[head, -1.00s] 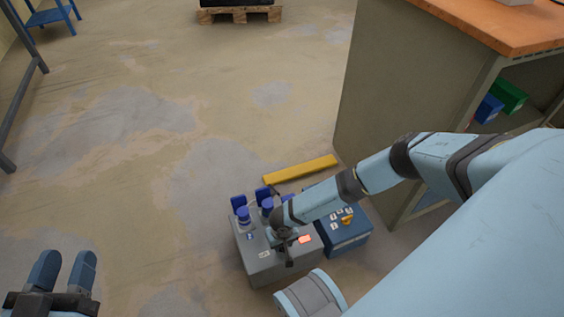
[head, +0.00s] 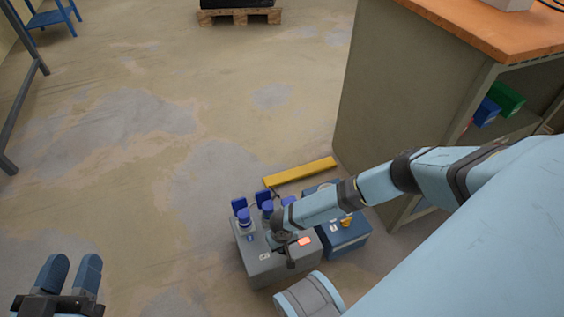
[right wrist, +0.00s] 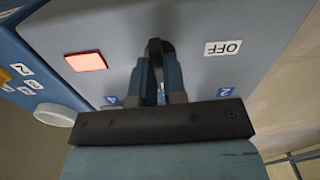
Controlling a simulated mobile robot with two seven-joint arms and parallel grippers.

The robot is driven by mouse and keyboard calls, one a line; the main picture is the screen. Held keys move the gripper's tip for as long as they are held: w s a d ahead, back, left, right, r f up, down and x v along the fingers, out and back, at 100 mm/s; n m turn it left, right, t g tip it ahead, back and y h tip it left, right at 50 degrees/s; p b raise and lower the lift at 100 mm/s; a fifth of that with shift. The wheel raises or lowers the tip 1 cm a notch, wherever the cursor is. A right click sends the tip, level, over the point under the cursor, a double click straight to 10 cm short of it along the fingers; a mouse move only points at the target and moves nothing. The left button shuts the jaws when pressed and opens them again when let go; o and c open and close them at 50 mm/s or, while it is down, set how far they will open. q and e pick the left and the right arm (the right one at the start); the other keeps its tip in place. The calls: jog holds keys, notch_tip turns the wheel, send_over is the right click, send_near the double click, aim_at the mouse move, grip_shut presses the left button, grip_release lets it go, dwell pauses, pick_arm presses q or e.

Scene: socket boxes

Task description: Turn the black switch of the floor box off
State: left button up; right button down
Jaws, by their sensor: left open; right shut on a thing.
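The grey floor box (head: 265,270) stands on the floor, with blue-capped sockets along its far side. In the right wrist view, its top (right wrist: 185,30) carries a lit red-orange lamp (right wrist: 86,62), an OFF label (right wrist: 222,48) and small blue number labels. My right gripper (right wrist: 157,72) is shut on the black switch (right wrist: 155,46), which lies between the lamp and the OFF label. The fingers hide most of the switch, and the arm covers it in the head view. My left gripper (head: 70,275) is open and empty at the lower left, far from the box.
A blue box (head: 345,240) with a yellow knob stands right beside the grey box. A yellow bar (head: 300,171) lies behind them. A workbench (head: 400,110) with an orange top rises at the right.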

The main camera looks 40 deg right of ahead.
jog(key=shift+s+r+n+p, duration=0.3)
jog(key=shift+n+p, duration=0.2)
jog(key=shift+p, duration=0.7)
jog(key=shift+n+p, duration=0.3)
jog(key=shift+p, duration=0.3)
jog(key=shift+w+f+n+p, duration=0.1)
jog(key=shift+f+n+p, duration=0.05)
jog(key=shift+n+p, duration=0.55)
jog(key=shift+f+n, duration=0.15)
jog(key=shift+n, duration=0.85)
jog(key=n, duration=0.2)
jog(key=shift+n, duration=0.3)
jog(key=n, duration=0.3)
jog(key=shift+w+n, duration=0.1)
jog(key=shift+n, duration=0.2)
jog(key=n, duration=0.3)
pick_arm(q)
jog(key=shift+s+d+r+n, duration=0.25)
jog(key=shift+s+r+n, duration=0.25)
jog(key=shift+r+n, duration=0.15)
jog(key=shift+s+d+r+n, duration=0.25)
jog(key=shift+s+r+n, duration=0.2)
jog(key=shift+r+n, duration=0.2)
pick_arm(e)
jog(key=shift+n, duration=1.4)
